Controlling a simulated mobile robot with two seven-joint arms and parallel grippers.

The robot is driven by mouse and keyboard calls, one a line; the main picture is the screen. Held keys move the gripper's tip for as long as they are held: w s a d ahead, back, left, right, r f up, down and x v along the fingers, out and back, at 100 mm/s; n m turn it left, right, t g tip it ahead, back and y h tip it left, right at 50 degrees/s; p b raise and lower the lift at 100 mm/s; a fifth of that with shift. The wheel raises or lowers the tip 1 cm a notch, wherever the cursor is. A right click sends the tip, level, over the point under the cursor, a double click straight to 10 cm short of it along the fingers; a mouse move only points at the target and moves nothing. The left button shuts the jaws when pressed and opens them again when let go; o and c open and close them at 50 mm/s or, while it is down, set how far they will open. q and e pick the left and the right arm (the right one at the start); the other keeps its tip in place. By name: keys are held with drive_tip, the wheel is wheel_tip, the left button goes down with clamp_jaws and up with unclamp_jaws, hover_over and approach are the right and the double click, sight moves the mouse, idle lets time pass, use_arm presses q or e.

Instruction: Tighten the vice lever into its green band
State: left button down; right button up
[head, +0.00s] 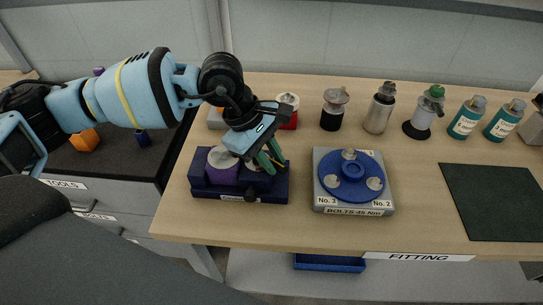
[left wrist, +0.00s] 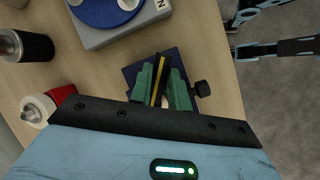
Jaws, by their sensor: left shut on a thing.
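The vice (head: 215,193) is a dark navy block near the left edge of the bench, with a pale-topped purple cylinder on it. My left gripper (head: 272,163) reaches down over its right part and hides some of it. In the left wrist view the green fingers of my left gripper (left wrist: 160,85) are shut on a thin yellow-and-black bar, the lever (left wrist: 158,82). The vice base (left wrist: 133,74) shows behind them, with a black knob (left wrist: 203,89) at its side. I cannot make out the green band.
A grey bolt fixture (head: 353,203) with a blue disc stands right of the vice. A red-based part (head: 289,115), a black cylinder (head: 332,116) and several bottles stand along the back. A dark mat (head: 490,200) lies at the right. The bench front is clear.

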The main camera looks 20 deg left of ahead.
use_arm(q)
drive_tip(key=shift+s+a+f+m+g+b, duration=0.1)
drive_tip(key=shift+s+f+m+g+b, duration=0.15)
drive_tip(key=shift+m+b, duration=0.4)
drive_tip(key=shift+s+a+m+g+b, duration=0.2)
drive_tip(key=shift+m+g+b, duration=0.15)
drive_tip(key=shift+m, duration=0.5)
drive_tip(key=shift+s+r+m, duration=0.1)
drive_tip(key=shift+r+m, duration=0.1)
drive_tip(key=shift+m, duration=0.1)
use_arm(e)
drive_tip(key=shift+s+a+f, duration=0.1)
drive_tip(key=shift+s+f, duration=0.05)
drive_tip(key=shift+f, duration=0.45)
drive_tip(key=shift+s+f, duration=0.1)
drive_tip(key=shift+f, duration=0.5)
use_arm(q)
drive_tip(key=c, duration=1.6)
unclamp_jaws()
drive_tip(key=shift+o, duration=1.4)
drive_tip(key=shift+a, duration=0.1)
use_arm(e)
drive_tip(key=shift+s, duration=0.2)
